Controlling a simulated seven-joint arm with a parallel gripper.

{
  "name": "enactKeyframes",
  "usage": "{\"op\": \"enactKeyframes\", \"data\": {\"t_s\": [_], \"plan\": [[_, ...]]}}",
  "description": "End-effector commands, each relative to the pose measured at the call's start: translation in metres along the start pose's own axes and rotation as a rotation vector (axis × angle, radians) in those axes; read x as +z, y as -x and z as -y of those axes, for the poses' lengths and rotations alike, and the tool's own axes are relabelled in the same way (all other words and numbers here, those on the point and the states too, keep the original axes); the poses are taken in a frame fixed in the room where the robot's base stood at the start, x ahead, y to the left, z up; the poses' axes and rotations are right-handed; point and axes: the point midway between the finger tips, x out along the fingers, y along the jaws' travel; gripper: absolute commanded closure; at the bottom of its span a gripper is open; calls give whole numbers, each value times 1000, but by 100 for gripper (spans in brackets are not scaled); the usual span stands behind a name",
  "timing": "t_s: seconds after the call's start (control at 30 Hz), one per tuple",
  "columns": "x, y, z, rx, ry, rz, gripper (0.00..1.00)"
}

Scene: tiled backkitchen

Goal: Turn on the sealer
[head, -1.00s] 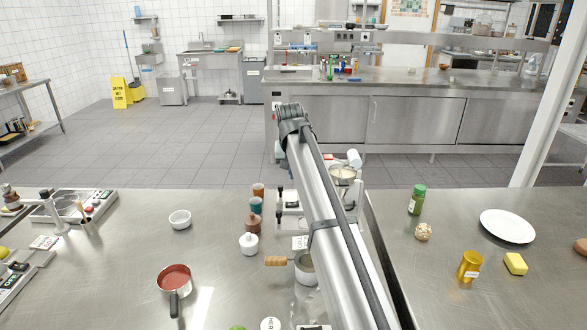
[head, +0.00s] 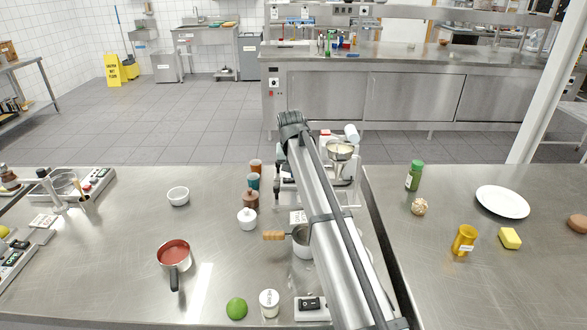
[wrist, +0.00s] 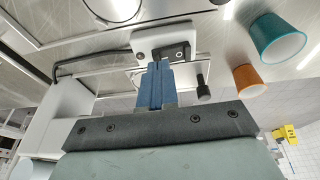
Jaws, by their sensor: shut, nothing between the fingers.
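A white unit with a dark switch panel (wrist: 180,50) is just beyond my fingertips in the wrist view. I cannot tell for sure that it is the sealer. My gripper (wrist: 157,70) has its blue fingers shut with nothing between them. The tips are close to the front face of this unit, left of the dark panel; I cannot tell whether they touch. In the head view my arm hides most of this area. Another white box with a black rocker switch (head: 311,303) is at the near edge of the table.
An orange cup (wrist: 249,78) and a teal cup (wrist: 276,40) stand right of my fingers. A metal funnel (head: 340,150) on a stand is behind my arm. A pot with a wooden handle (head: 274,235), a red-filled saucepan (head: 174,255) and a lime (head: 237,308) are nearer.

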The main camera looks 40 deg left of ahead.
Motion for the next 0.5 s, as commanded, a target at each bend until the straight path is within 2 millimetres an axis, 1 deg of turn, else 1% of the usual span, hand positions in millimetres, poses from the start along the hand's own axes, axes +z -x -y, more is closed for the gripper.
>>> {"op": "enactKeyframes", "data": {"t_s": [0.17,0.37,0.5], "plan": [[0,-1,-1,-5,-2,0,100],[4,-10,-7,-99,-32,3,100],[2,-9,-5,-98,-29,2,100]]}}
